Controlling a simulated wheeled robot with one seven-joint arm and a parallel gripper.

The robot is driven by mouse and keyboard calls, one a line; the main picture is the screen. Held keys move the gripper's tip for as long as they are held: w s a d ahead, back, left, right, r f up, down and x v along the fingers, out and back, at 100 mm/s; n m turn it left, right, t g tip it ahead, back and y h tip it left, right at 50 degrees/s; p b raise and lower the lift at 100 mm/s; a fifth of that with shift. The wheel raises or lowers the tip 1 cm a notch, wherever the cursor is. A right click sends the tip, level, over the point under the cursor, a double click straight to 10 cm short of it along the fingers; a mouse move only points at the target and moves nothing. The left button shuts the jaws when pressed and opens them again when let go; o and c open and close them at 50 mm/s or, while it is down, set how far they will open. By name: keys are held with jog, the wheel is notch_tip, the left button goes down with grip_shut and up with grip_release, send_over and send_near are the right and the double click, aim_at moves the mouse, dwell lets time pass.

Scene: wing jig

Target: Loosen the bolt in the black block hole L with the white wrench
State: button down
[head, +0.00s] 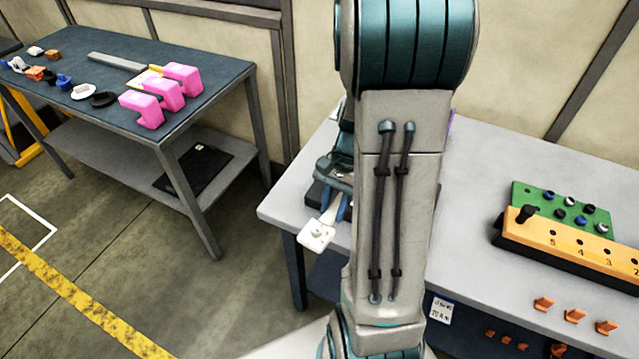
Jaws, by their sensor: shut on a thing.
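My gripper (333,207) is at the left end of the grey table, partly hidden behind my own arm. It is shut on the white wrench (317,235), whose wide white end sticks out below the fingers toward the table's front left edge. A dark block-like piece (314,195) shows just left of the gripper; it may be the black block, but most of it is hidden. I cannot see hole L or its bolt, nor whether the wrench touches either.
The grey table (480,165) has free room right of my arm. An orange numbered block (570,242) with a black knob and a green board (560,205) with several bolts stand at the right. A blue-topped table (190,65) with pink blocks stands at the left.

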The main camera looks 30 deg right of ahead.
jog(key=shift+d+f+b, duration=0.1)
jog(key=shift+f+b, duration=0.15)
jog(key=shift+b, duration=0.05)
jog(key=shift+s+f+b, duration=0.1)
jog(key=shift+f+b, duration=0.45)
jog(key=shift+f, duration=0.1)
jog(key=shift+f+b, duration=1)
jog(key=shift+f, duration=0.4)
jog(key=shift+f+b, duration=0.55)
jog(key=shift+f, duration=0.1)
jog(key=shift+s, duration=0.1)
jog(key=shift+s+d+r+n+g+h, duration=0.15)
jog(key=shift+s+d+n, duration=0.2)
jog(key=shift+s+n, duration=0.2)
jog(key=shift+s+d+f+n+g+h, duration=0.15)
jog(key=shift+s+d+n, duration=0.2)
jog(key=shift+n, duration=0.2)
jog(key=shift+r, duration=0.1)
jog(key=shift+s, duration=0.1)
